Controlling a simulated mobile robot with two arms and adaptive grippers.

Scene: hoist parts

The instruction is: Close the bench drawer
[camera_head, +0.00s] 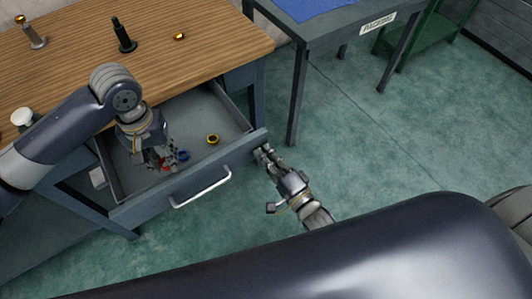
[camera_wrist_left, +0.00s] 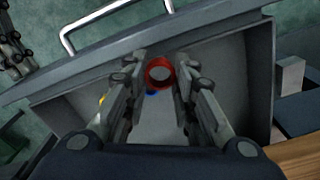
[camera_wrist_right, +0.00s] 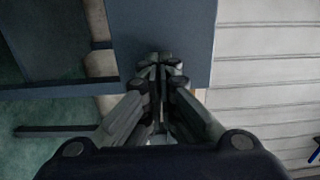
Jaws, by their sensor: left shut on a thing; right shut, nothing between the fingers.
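The bench drawer (camera_head: 150,203) is pulled out from under the wooden-topped bench, with a pale bar handle (camera_head: 203,190) on its front. My left gripper (camera_head: 165,160) reaches down inside the drawer. It is shut on a red ring (camera_wrist_left: 159,73), which shows between its fingertips in the left wrist view. A blue ring (camera_head: 183,155) and a yellow ring (camera_head: 213,139) lie on the drawer floor. My right gripper (camera_head: 264,153) is shut and empty at the right end of the drawer front. In the right wrist view its fingertips (camera_wrist_right: 161,62) overlap a blue-grey panel; contact is unclear.
The bench top (camera_head: 190,60) carries a black upright part (camera_head: 123,38), a grey part with a brass top (camera_head: 34,38), a small brass piece (camera_head: 179,36) and a white knob (camera_head: 22,117). A packing table (camera_head: 330,30) stands at the back right. The green floor (camera_head: 370,140) is clear.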

